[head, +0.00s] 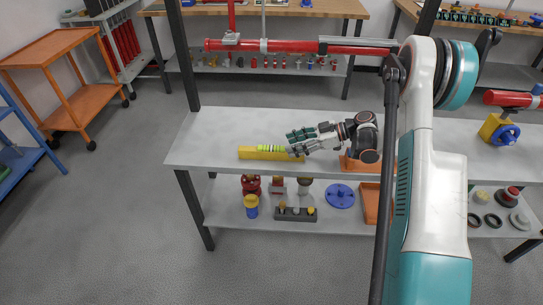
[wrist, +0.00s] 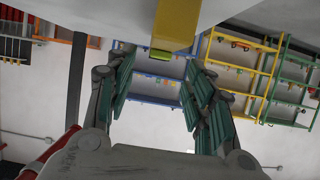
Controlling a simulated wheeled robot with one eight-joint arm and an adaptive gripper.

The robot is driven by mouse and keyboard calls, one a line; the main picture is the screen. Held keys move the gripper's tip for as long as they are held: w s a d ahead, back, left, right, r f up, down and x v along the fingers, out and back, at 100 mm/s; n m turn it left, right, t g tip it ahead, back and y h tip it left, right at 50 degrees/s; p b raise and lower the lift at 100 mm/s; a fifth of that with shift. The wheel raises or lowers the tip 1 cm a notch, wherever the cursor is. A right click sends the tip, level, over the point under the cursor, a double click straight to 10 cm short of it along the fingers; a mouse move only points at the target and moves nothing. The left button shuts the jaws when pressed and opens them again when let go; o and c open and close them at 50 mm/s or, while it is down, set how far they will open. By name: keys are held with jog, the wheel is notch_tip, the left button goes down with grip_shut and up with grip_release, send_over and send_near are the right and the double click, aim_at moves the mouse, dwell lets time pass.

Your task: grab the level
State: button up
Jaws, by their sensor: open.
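The level is a yellow bar (head: 252,154) with light green vials along it, lying on the grey bench top. In the wrist view the yellow level (wrist: 177,25) shows at the top centre, with a bright green patch at its near end. My gripper (head: 290,143) is open and empty, just above and at the right part of the level in the head view. In the wrist view its green-padded fingers (wrist: 157,68) stand apart, with the level's end appearing above the gap. I cannot tell whether a finger touches the level.
The grey bench (head: 215,140) has free room left of the level. An orange tray (head: 355,164) sits right of my gripper. A red pipe (head: 270,46) runs above the bench. A lower shelf (head: 235,217) holds valves and a blue flange (head: 340,195).

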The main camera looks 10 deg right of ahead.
aim_at(273, 150)
jog(key=shift+f, duration=0.3)
jog(key=shift+a+f, duration=0.15)
jog(key=shift+a, duration=0.05)
jog(key=b+x, duration=0.3)
jog(key=x, duration=0.4)
jog(key=shift+w, duration=0.1)
jog(key=shift+r, duration=0.25)
grip_shut()
